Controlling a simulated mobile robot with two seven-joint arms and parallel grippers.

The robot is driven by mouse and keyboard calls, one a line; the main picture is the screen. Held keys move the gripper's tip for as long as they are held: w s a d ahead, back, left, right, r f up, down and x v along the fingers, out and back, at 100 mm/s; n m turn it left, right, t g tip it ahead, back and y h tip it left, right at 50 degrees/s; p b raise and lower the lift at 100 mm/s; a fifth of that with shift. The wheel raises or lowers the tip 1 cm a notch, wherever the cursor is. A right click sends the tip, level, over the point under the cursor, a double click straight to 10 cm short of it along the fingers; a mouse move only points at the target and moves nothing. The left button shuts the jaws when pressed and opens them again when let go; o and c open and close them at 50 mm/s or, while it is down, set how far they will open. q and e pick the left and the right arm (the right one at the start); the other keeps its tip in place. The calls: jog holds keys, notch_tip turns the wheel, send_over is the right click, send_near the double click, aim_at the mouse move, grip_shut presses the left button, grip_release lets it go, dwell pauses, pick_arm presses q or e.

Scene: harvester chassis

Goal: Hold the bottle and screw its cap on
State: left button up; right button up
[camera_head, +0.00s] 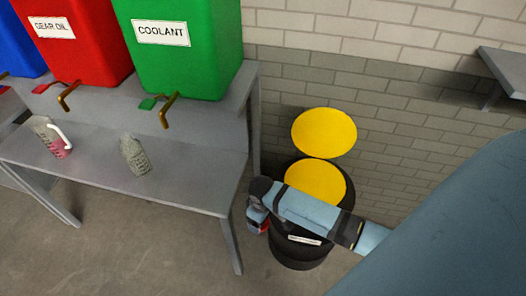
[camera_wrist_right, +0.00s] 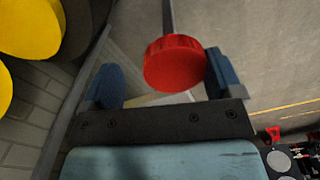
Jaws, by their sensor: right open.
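A grey-green bottle (camera_head: 135,155) stands on the metal bench, with no cap visible on it. A pale jug (camera_head: 50,137) with a white handle and pink contents stands farther left on the bench. My right gripper (camera_head: 257,222) is off the bench's right end, in front of the black drum. In the right wrist view a red ridged cap (camera_wrist_right: 173,63) shows between the fingers of my right gripper (camera_wrist_right: 163,85). The cap is close to the right finger, with a clear gap to the left finger. My left gripper is not in view.
The bench (camera_head: 185,187) carries green (camera_head: 190,60) and red (camera_head: 85,50) tanks with brass taps above its front shelf. A black drum (camera_head: 300,250) with yellow tops stands beside it against the brick wall. The shelf right of the bottle is clear.

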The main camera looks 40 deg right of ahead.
grip_shut()
jog(key=shift+r, duration=0.15)
notch_tip(320, 180, up, 20)
jog(key=b, duration=0.1)
dwell(0.4)
